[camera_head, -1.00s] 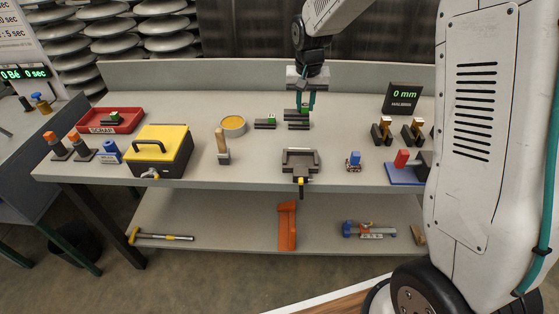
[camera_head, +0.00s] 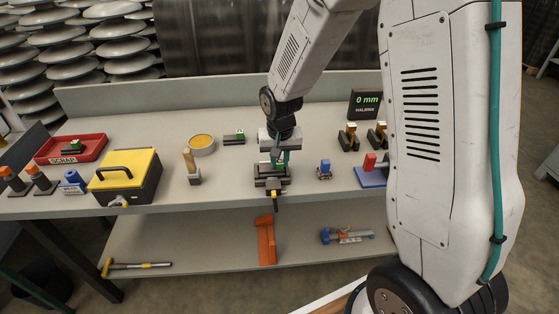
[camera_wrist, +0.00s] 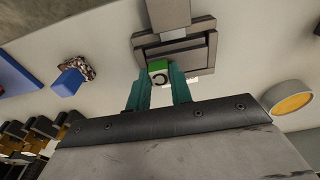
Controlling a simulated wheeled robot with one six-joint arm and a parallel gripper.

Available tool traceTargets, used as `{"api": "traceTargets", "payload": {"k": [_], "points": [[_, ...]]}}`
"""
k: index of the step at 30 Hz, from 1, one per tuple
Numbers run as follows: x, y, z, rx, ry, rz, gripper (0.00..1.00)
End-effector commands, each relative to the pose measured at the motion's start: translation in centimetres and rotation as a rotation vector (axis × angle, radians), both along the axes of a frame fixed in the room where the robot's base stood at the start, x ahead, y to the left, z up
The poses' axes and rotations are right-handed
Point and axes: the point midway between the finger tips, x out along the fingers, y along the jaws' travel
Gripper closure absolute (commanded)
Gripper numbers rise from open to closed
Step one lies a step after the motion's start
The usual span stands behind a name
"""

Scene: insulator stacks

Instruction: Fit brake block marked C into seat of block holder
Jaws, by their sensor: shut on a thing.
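My gripper (camera_head: 279,162) is at the block holder, with its teal fingers pointing down. In the wrist view the fingers (camera_wrist: 158,88) are shut on a brake block (camera_wrist: 159,76) with a green top and a round mark that looks like a C. The grey block holder (camera_wrist: 207,52) lies just beyond and around the block in that view. In the head view the holder (camera_head: 259,182) stands at the bench's front edge, partly hidden by the gripper. I cannot tell whether the block touches the seat.
A red scrap tray (camera_head: 95,152), a yellow-lidded box (camera_head: 125,170), a brush (camera_head: 190,166) and a round yellow tin (camera_head: 201,142) stand left. A small blue-topped item (camera_head: 325,168) stands right of the holder.

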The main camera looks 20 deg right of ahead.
Motion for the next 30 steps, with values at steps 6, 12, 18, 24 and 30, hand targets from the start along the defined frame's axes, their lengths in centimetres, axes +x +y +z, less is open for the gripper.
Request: {"api": "traceTargets", "payload": {"k": [6,12,18,24,30], "points": [[0.1,0.0,-0.5,0.000,-0.002,0.000,1.00],[0.0,0.0,-0.9,0.000,-0.001,-0.001,0.76],[0.0,0.0,-0.8,0.001,-0.001,-0.001,0.57],[0.1,0.0,-0.5,0.000,-0.002,-0.001,0.57],[-0.1,0.1,2.2,0.001,-0.007,-0.002,0.57]]}}
